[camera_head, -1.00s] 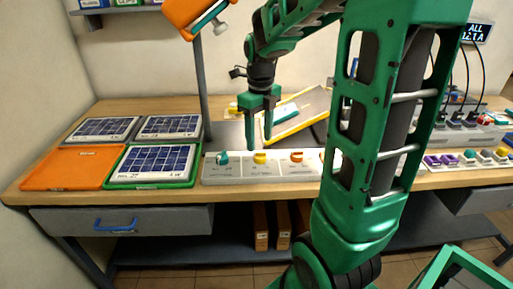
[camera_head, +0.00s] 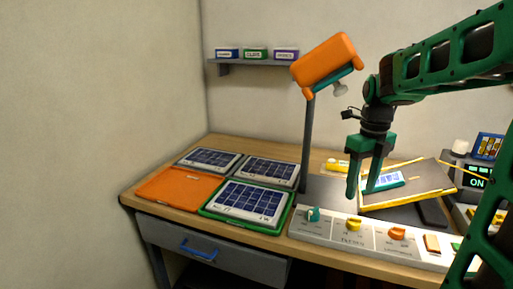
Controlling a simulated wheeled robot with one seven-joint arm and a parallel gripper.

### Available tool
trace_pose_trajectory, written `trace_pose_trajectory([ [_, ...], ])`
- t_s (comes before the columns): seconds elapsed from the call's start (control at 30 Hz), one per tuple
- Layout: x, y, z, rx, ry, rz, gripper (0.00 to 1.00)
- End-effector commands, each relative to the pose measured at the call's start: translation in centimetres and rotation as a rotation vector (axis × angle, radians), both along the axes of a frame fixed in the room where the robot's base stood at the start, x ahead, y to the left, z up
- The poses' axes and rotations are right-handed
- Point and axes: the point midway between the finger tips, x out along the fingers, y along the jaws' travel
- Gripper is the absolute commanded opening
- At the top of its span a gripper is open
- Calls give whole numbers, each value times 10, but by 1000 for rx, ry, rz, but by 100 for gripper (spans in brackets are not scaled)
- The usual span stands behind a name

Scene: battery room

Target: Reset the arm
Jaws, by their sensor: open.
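My green gripper (camera_head: 361,190) hangs from my arm at the right of the view, fingers pointing down. It is open, with a gap between its two fingers and nothing between them. It is above the bench, over the area behind the white control panel (camera_head: 327,234). A tilted board with a yellow edge (camera_head: 425,197) is behind and to the right of the fingers. A light blue device (camera_head: 386,181) shows by the right finger; I cannot tell whether they touch.
Several solar panels (camera_head: 210,160) lie at the left of the wooden bench, by an empty orange tray (camera_head: 178,188) and a green tray (camera_head: 238,222). An orange lamp (camera_head: 325,66) on a grey post (camera_head: 307,145) stands left of my gripper. A shelf (camera_head: 256,64) holds small boxes.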

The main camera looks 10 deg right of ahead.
Motion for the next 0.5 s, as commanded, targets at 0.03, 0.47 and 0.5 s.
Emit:
trace_pose_trajectory([
  [0.03, -1, 0, 0, 0, 0, 9, 51],
  [0.47, -59, -3, -8, -2, 1, 611, 51],
  [0.5, -66, -3, -9, -1, 1, 686, 51],
])
